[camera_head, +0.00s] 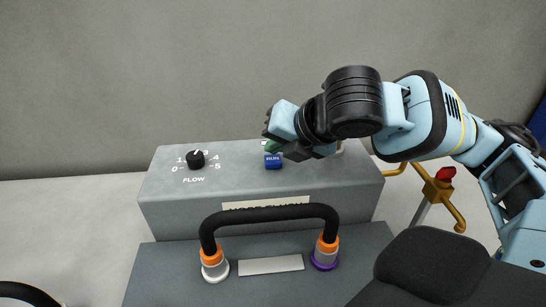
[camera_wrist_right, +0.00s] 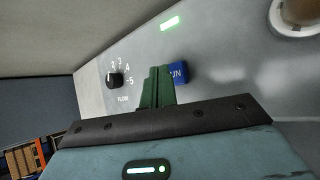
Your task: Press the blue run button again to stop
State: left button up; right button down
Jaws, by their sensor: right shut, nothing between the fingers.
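The blue run button (camera_head: 273,161) sits on the top face of the grey control box (camera_head: 160,205). It also shows in the right wrist view (camera_wrist_right: 178,73), partly hidden behind my fingers. My right gripper (camera_head: 272,146) is shut and empty, with its green fingertips beside the button. In the right wrist view the shut fingers (camera_wrist_right: 157,86) overlap the button's left side. I cannot tell whether they touch it. A lit green strip (camera_wrist_right: 170,22) shows on the panel beyond the button. My left gripper is not in view.
A black flow knob (camera_head: 195,159) with a numbered scale is left of the button. A black handle (camera_head: 270,214) with orange collars arches in front of the box. A red-topped yellow fitting (camera_head: 445,175) stands at the right. A dark seat-like pad (camera_head: 430,262) is at front right.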

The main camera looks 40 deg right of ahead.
aim_at(277, 162)
jog(key=shift+f, duration=0.2)
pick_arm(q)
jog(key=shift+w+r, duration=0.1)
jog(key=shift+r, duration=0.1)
pick_arm(e)
jog(key=shift+f, duration=0.6)
dwell(0.8)
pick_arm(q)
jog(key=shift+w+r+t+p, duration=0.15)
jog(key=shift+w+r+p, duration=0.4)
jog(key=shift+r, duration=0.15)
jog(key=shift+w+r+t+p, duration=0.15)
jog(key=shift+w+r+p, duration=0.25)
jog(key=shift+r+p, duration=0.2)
pick_arm(e)
jog(key=shift+r, duration=0.95)
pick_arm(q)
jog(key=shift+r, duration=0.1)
pick_arm(e)
jog(key=shift+r+p, duration=2.2)
jog(key=shift+r, duration=0.45)
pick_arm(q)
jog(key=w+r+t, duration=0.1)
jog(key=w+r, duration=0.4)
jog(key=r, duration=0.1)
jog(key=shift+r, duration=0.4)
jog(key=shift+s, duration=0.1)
pick_arm(e)
jog(key=shift+f, duration=0.15)
